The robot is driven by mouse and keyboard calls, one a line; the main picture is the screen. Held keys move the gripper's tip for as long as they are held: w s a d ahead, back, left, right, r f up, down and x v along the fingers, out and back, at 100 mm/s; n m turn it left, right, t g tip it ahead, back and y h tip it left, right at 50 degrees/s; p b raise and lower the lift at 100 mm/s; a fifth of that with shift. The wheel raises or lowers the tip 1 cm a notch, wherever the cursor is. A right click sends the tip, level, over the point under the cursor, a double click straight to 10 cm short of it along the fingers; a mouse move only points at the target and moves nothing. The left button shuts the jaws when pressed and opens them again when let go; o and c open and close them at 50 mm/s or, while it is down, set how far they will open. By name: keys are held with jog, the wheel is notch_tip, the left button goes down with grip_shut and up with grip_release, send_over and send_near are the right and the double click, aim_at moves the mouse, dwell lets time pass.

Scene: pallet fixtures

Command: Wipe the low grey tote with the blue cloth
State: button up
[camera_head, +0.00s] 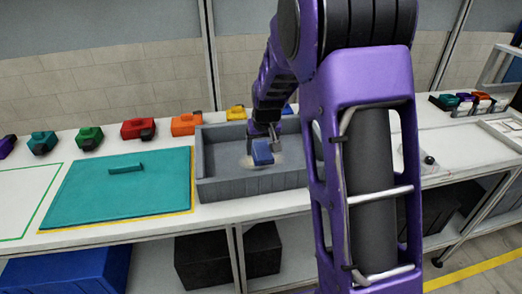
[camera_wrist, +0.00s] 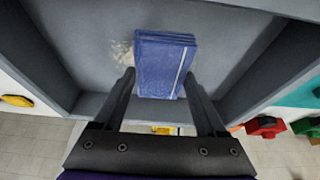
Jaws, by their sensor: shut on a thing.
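The low grey tote (camera_head: 250,187) stands on the white bench, open at the top, partly hidden behind my arm on its right. My gripper (camera_head: 263,140) points down into the tote and is shut on the folded blue cloth (camera_head: 262,153). The cloth is low over the tote's floor; I cannot tell for certain whether it touches. In the wrist view, the cloth (camera_wrist: 165,62) sits between the two fingertips (camera_wrist: 160,82), inside the tote's walls (camera_wrist: 225,5). A pale, speckled smudge (camera_wrist: 121,52) shows on the floor beside the cloth.
A teal panel with a handle (camera_head: 118,197) lies left of the tote. Several coloured objects, including a red one (camera_head: 137,128) and an orange one (camera_head: 185,124), line the bench's back. Dark bins (camera_head: 203,262) and a blue bin (camera_head: 70,272) stand below.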

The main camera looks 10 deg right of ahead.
jog(key=shift+r+p, duration=0.7)
jog(key=shift+r, duration=0.65)
